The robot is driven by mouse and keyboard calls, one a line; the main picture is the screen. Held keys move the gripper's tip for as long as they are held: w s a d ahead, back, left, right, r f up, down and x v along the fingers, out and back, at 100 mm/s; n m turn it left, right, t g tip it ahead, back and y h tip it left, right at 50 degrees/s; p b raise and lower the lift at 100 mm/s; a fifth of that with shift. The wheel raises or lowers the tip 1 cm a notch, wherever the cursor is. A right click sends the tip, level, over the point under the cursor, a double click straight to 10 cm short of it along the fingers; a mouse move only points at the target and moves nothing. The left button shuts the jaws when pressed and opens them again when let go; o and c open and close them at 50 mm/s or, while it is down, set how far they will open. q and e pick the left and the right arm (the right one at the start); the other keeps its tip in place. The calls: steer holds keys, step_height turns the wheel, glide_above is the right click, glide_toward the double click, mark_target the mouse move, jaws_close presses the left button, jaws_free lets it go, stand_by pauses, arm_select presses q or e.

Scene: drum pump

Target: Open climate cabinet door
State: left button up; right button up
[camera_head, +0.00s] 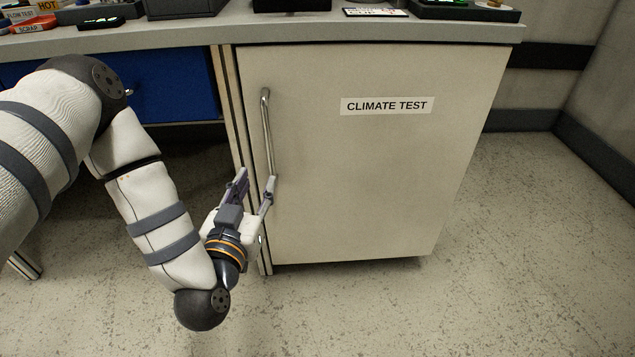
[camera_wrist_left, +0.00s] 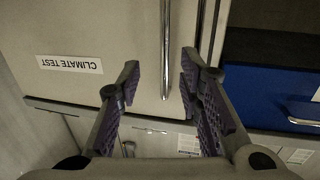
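The climate cabinet is a beige box under the worktop. Its door (camera_head: 370,170) carries a "CLIMATE TEST" label (camera_head: 387,106) and looks closed. A vertical metal bar handle (camera_head: 267,130) is near the door's left edge; it also shows in the left wrist view (camera_wrist_left: 165,50). My left gripper (camera_head: 257,182) is at the handle's lower end, with its fingers apart. In the left wrist view my left gripper (camera_wrist_left: 160,78) is open, and the handle runs between its fingers in the picture. I cannot tell whether either finger touches it. My right gripper is not in view.
A blue drawer front (camera_head: 170,85) is left of the cabinet, behind my left arm. The worktop edge (camera_head: 370,33) runs above the door, with trays and labels on top. The speckled floor (camera_head: 400,310) in front of and right of the cabinet is clear.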

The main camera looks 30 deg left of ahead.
mark_target(268, 146)
arm_select(q)
steer(key=x, duration=0.4)
steer(key=r+b+x, duration=0.1)
steer(key=x, duration=0.3)
steer(key=b+x, duration=0.1)
steer(key=x, duration=0.3)
steer(key=shift+w+a+r, duration=0.15)
steer(key=shift+w+a, duration=0.05)
steer(key=shift+a, duration=0.3)
jaws_close()
